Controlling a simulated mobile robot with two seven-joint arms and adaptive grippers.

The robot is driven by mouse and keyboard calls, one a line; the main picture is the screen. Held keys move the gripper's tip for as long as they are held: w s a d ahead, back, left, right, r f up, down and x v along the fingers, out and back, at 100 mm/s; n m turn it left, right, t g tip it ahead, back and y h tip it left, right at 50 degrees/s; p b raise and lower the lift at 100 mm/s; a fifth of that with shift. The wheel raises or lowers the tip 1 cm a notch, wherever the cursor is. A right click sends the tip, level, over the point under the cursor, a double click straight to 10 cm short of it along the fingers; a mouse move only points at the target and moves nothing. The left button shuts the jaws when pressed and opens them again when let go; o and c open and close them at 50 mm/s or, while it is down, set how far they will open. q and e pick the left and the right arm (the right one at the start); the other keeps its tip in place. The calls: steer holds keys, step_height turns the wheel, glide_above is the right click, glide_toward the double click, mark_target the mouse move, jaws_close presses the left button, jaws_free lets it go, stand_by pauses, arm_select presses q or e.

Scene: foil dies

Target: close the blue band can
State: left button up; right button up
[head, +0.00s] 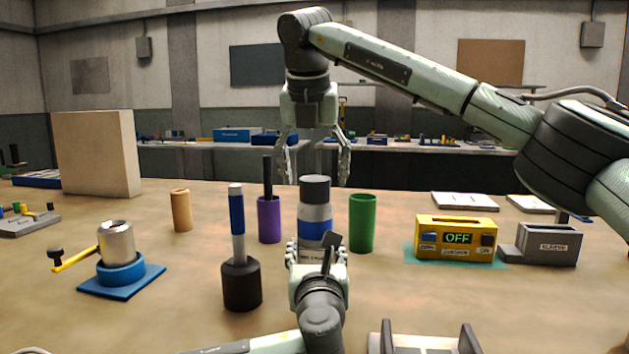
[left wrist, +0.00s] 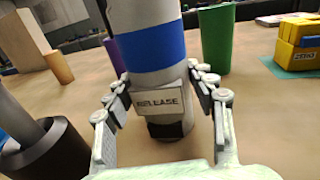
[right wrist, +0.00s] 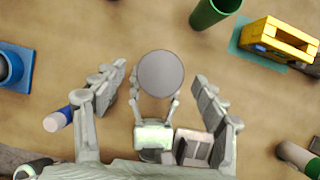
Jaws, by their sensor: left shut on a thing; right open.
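The blue band can (head: 315,228) stands upright on the table, silver with a blue band and a dark grey top part (head: 314,188). I cannot tell whether that top is fully seated. My left gripper (head: 316,252) is shut on the can's lower body; in the left wrist view its fingers flank the labelled part below the blue band (left wrist: 152,47). My right gripper (head: 314,168) is open and points down above the can. In the right wrist view the round grey top (right wrist: 160,73) lies between its spread fingers, with nothing held.
A green cup (head: 362,223) stands close right of the can. A purple cup (head: 269,220) with a black rod and a black holder (head: 241,285) with a blue-banded stick stand left. A yellow box (head: 455,238) reading OFF is right. A crank device (head: 120,265) is far left.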

steer(key=v, duration=1)
arm_select(q)
steer(key=o, duration=1.8)
steer(key=s, duration=1.2)
steer(key=shift+d, duration=0.25)
